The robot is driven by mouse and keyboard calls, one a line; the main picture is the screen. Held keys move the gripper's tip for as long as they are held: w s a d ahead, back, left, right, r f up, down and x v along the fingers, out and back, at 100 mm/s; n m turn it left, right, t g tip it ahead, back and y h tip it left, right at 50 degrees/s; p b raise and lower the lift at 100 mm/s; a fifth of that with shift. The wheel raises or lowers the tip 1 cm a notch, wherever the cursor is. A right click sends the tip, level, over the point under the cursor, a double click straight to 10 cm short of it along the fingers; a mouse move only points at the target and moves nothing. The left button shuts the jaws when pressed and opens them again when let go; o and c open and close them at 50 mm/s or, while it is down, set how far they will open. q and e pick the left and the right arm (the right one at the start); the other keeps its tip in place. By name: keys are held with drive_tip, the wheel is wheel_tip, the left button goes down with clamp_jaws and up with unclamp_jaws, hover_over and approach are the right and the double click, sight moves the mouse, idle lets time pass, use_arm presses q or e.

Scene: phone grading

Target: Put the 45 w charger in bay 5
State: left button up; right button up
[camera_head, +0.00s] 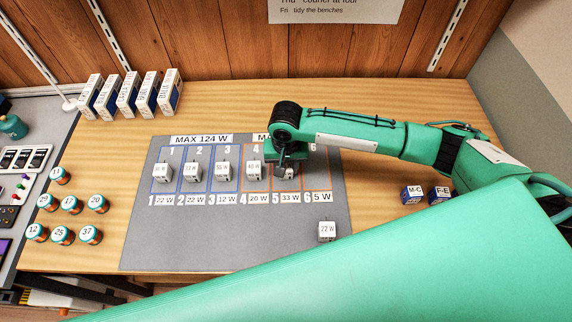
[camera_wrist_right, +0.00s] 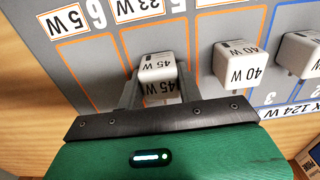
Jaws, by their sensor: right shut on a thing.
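The 45 W charger (camera_wrist_right: 158,68) is a white block with its rating printed on its faces. My right gripper (camera_wrist_right: 160,92) is shut on it, one finger on each side. The charger is within the orange outline of bay 5 on the grey mat (camera_head: 190,250). I cannot tell whether its base touches the mat. In the head view the right gripper (camera_head: 288,166) is over bay 5 and partly hides the charger (camera_head: 287,172). The 40 W charger (camera_wrist_right: 240,62) stands in the neighbouring bay 4. My left gripper is not in view.
Bays 1, 2 and 3 hold white chargers (camera_head: 162,172). Bay 6 (camera_wrist_right: 92,68) looks empty. A 22 W charger (camera_head: 327,231) sits at the mat's lower right. White boxes (camera_head: 130,94) stand behind left, numbered jars (camera_head: 71,204) at left, two blue cubes (camera_head: 411,195) at right.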

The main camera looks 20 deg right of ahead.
sight(286, 165)
drive_tip(key=o, duration=1)
drive_tip(key=shift+f, duration=0.1)
wheel_tip(286, 165, up, 12)
drive_tip(key=shift+r+b, duration=0.2)
drive_tip(key=shift+b, duration=0.35)
drive_tip(key=shift+f, duration=0.1)
